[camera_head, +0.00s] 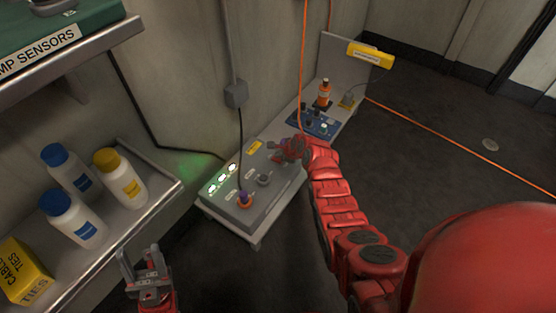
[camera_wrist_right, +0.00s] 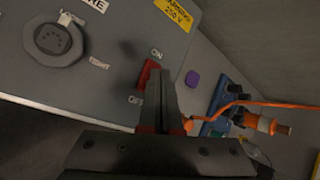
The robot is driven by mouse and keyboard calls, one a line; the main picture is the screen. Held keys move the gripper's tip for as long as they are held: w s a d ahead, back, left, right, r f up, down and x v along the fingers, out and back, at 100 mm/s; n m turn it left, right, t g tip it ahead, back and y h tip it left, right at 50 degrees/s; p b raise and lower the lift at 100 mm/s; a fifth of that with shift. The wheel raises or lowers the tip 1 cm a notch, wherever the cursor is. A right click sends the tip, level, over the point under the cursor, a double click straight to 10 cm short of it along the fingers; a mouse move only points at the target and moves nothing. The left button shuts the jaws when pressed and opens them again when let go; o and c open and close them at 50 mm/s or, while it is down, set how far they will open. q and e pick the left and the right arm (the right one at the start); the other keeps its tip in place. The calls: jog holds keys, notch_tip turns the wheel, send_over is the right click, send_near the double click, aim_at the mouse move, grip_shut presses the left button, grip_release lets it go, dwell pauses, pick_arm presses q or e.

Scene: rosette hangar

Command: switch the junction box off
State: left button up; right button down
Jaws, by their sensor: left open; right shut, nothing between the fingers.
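The grey junction box (camera_head: 262,208) sits on a low bench in the head view. Several green lights (camera_head: 222,180) glow at its left end. In the right wrist view its face (camera_wrist_right: 100,65) shows a red switch (camera_wrist_right: 148,72) between the printed words ON and OFF. My right gripper (camera_head: 283,152) is shut and empty at the far right end of the box. In the wrist view its fingers (camera_wrist_right: 162,85) overlap the switch and hide part of it; I cannot tell whether they touch or which way it is set. My left gripper (camera_head: 146,264) is open and empty at the lower left.
A blue device (camera_head: 312,124) and orange bottle-like object (camera_head: 324,94) stand beyond. Orange cables hang nearby. A shelf (camera_head: 118,225) with bottles is at left.

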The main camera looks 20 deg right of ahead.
aim_at(278, 159)
jog(key=shift+f, duration=0.3)
jog(key=shift+s+d+f, duration=0.1)
jog(key=shift+s+f, duration=0.35)
jog(key=shift+f, duration=0.25)
dwell(0.8)
jog(key=shift+r+p, duration=0.2)
jog(key=shift+p, duration=0.2)
jog(key=shift+r+p, duration=0.1)
jog(key=shift+p, duration=0.35)
jog(key=shift+w, duration=0.1)
jog(key=r+p, duration=0.1)
jog(key=r, duration=0.1)
jog(key=r+p, duration=0.2)
jog(key=w+r+p, duration=0.1)
jog(key=r+p, duration=0.1)
jog(key=shift+a, duration=0.3)
jog(key=shift+f, duration=0.2)
